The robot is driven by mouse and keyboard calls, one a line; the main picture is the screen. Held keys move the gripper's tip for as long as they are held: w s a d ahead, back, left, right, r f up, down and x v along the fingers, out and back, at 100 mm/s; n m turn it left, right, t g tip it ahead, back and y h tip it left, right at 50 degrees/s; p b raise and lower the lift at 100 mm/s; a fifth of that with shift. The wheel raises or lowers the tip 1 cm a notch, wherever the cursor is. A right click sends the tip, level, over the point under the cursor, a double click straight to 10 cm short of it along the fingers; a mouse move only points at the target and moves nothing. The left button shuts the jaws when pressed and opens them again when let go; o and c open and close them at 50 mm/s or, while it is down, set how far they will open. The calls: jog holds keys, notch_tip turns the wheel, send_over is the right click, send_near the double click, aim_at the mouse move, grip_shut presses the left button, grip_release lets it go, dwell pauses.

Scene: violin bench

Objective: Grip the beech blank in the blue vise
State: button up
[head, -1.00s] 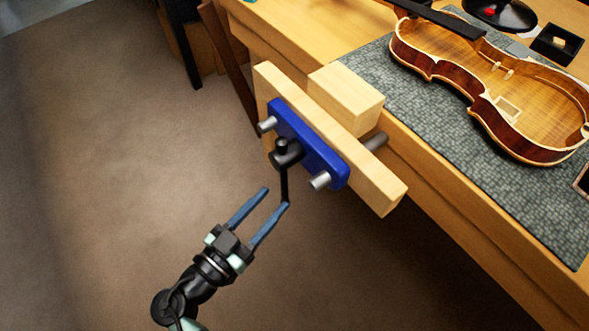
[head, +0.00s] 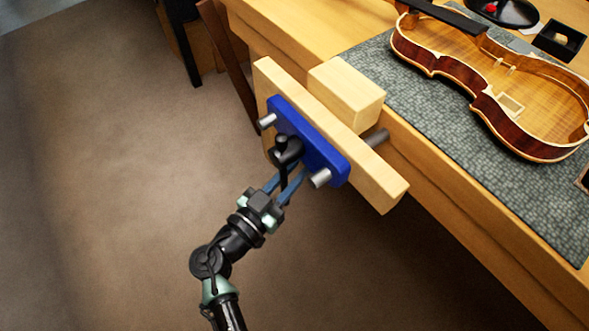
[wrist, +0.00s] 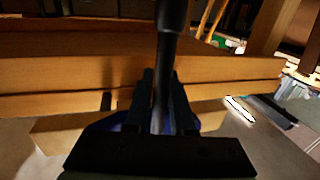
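The pale beech blank (head: 345,93) stands between the bench edge and the vise's wooden jaw board (head: 385,190). I cannot tell whether it touches both. The blue vise plate (head: 322,150) is on the board's outer face, with a black hub (head: 287,151) and a dark handle bar. My gripper (head: 288,180) is just below the hub. Its blue fingers point at the vise, their tips partly hidden. In the wrist view the dark bar (wrist: 163,95) runs upright between my two fingers, which look apart around it; firm contact does not show.
A violin body (head: 500,85) lies on a grey mat (head: 425,100) on the bench (head: 310,30). A black open box (head: 558,42) and a round black dish (head: 503,12) are at the back. Steel rods (head: 319,178) stick out of the vise. The floor at left is clear.

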grip_shut()
dwell(1.1)
